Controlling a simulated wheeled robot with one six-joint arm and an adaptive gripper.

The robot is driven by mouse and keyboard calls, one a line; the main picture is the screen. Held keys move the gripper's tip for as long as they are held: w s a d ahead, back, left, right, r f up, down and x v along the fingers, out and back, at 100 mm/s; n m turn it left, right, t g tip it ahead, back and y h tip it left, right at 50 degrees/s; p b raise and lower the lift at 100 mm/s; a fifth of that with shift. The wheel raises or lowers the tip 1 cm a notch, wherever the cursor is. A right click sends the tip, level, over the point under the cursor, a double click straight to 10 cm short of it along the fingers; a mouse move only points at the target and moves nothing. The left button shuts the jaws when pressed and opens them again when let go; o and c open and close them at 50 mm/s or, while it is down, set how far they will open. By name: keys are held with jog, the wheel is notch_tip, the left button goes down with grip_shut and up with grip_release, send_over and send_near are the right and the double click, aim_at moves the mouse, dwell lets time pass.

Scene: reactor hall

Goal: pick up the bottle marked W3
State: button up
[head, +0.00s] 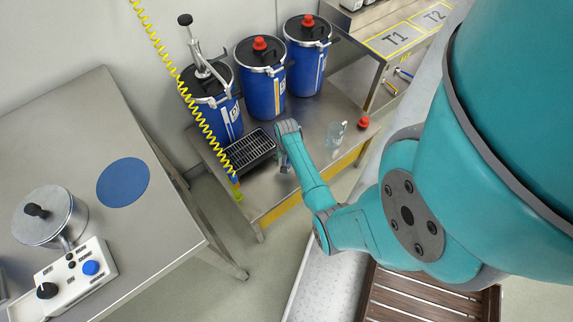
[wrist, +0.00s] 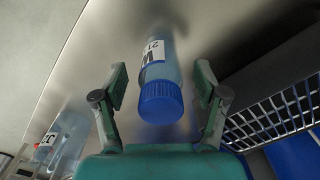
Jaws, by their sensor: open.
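A clear bottle with a blue cap (wrist: 161,98) shows in the wrist view between the fingers of my gripper (wrist: 162,82). Its white label is turned and cut off, so I cannot read the whole mark. My gripper is open, with a finger on each side of the bottle and gaps showing. A second clear bottle (wrist: 68,138) with a white label stands to the left in the wrist view; its mark is unclear. In the head view my gripper (head: 286,163) is low over the steel bench, mostly hidden by my arm. A clear bottle (head: 335,134) stands to its right.
The steel bench (head: 300,195) holds a black grate (head: 250,152), also at the right in the wrist view (wrist: 275,115). Blue drums (head: 262,85) stand behind. A red cap (head: 363,122) is at the right. A side table (head: 150,235) with a pot (head: 50,217) is at left.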

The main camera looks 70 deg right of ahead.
jog(key=shift+f, duration=1.65)
jog(key=c, duration=1.3)
jog(key=shift+o, duration=0.2)
jog(key=shift+r, duration=0.15)
